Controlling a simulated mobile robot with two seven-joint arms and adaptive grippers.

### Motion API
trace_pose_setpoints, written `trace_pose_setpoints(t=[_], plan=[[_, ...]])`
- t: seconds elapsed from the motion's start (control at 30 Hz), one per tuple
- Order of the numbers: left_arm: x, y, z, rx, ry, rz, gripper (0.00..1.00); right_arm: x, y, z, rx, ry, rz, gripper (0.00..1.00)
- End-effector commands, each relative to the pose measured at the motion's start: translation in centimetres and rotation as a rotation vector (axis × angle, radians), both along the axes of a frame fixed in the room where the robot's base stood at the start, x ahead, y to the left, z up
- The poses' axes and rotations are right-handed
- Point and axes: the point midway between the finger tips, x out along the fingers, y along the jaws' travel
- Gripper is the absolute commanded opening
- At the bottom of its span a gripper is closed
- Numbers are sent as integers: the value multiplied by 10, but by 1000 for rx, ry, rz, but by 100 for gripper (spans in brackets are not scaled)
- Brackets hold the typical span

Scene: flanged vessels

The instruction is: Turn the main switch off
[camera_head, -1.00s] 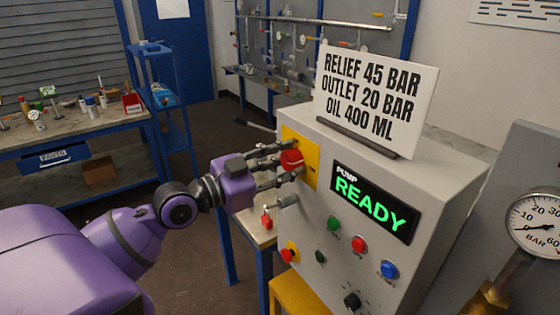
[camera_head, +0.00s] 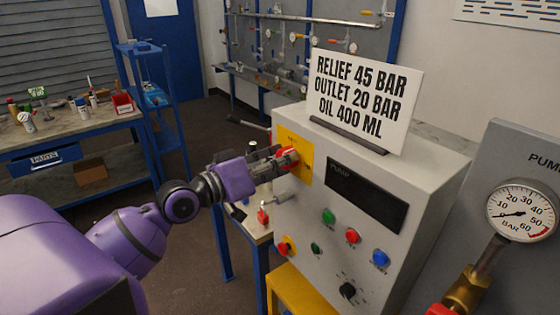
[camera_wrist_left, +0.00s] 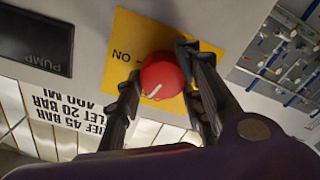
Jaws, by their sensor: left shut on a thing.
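The main switch is a round red knob (camera_wrist_left: 164,76) with a white pointer line on a yellow plate (camera_wrist_left: 140,40) on the control box. It also shows in the head view as a red knob (camera_head: 287,157), partly covered by my fingers. My left gripper (camera_head: 284,157) is shut on the red knob, with one finger on each side of it in the left wrist view (camera_wrist_left: 160,84). The word ON is printed on the plate, and the pointer line is turned away from it. The pump display (camera_head: 366,194) is dark. My right gripper is in neither view.
A sign (camera_head: 365,95) stands on top. A pressure gauge (camera_head: 522,212) is at the right. A workbench (camera_head: 75,130) stands at the left.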

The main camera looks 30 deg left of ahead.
Motion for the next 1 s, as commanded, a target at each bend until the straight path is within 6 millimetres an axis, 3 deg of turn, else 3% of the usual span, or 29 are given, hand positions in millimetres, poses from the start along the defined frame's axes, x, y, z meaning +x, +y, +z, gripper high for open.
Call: trace_pose_setpoints(t=[0.4, 1.0], plan=[[0, -2, 1, -231, 98, -6, 8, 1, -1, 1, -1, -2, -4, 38], [0, -1, 3, -288, 117, -5, 9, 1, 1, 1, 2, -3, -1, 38]])
